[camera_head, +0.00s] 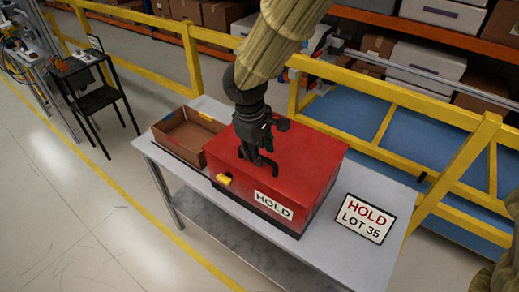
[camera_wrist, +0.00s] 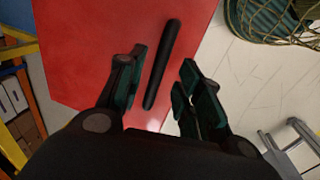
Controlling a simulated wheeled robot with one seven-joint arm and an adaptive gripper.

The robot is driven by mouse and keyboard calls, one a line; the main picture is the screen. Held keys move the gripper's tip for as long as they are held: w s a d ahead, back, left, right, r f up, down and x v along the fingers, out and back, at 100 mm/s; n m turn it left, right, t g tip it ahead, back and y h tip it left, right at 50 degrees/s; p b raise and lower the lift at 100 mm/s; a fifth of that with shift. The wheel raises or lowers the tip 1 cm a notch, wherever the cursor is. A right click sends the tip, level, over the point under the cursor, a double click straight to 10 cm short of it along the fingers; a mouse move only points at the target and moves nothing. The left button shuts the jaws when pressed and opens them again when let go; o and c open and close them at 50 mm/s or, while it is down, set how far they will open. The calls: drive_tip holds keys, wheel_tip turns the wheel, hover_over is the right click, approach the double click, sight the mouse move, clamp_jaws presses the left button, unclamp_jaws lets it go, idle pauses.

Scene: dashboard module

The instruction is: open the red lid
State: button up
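The red lid (camera_head: 305,152) tops a red box on the table and lies flat, closed as far as I can see. The box's front carries a white HOLD label (camera_head: 273,205) and a yellow piece (camera_head: 224,180) at the left corner. My gripper (camera_head: 260,158) is over the lid, pointing down. In the wrist view, a black bar handle (camera_wrist: 162,65) stands out against the red lid (camera_wrist: 90,45). My gripper's fingers (camera_wrist: 164,58) are apart, one on each side of the handle in the picture. No contact with the handle shows. In the head view the gripper partly hides the handle.
An open brown carton (camera_head: 185,135) stands left of the red box on the grey table (camera_head: 325,248). A HOLD LOT 35 sign (camera_head: 364,218) is at the table's right. Yellow railings (camera_head: 455,175) run behind it. Open floor (camera_head: 60,215) lies in front and left.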

drive_tip(key=shift+w+f, duration=0.3)
drive_tip(key=shift+f, duration=0.45)
drive_tip(key=shift+s+d, duration=0.1)
clamp_jaws()
drive_tip(key=shift+r, duration=0.1)
